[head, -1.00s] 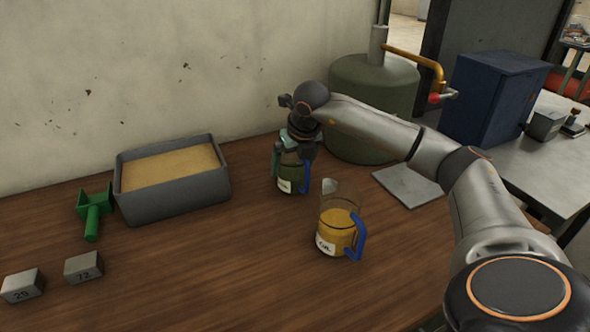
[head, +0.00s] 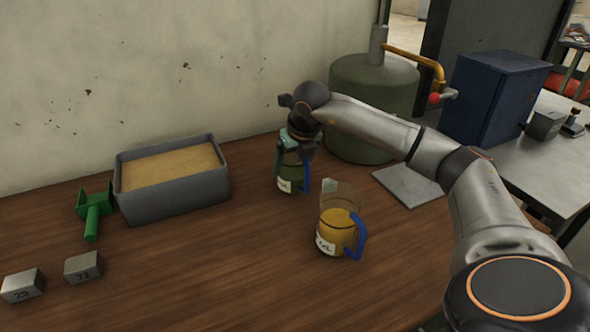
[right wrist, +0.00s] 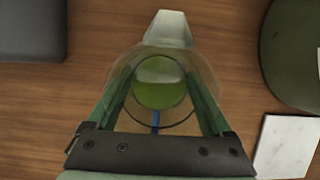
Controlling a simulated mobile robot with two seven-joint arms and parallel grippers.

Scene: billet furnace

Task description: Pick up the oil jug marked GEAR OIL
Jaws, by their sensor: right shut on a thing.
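A clear jug with green liquid, a blue handle and a white label (head: 289,184) stands upright on the wooden table. The label is too small to read. My right gripper (head: 294,152) comes down over the jug from above and is shut on its upper part. In the right wrist view the two green fingers (right wrist: 160,76) lie on either side of the jug (right wrist: 159,84), with its green liquid seen from above and its pale spout pointing away. A second jug with yellow liquid and a blue handle (head: 338,232) stands nearer; its label is only partly visible. My left gripper is out of view.
A grey bin of sand (head: 175,205), a green scoop (head: 93,214) and two numbered metal blocks (head: 83,268) are on the left. A green tank (head: 372,95) and a pale plate (head: 407,186) are to the right. The front middle of the table is clear.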

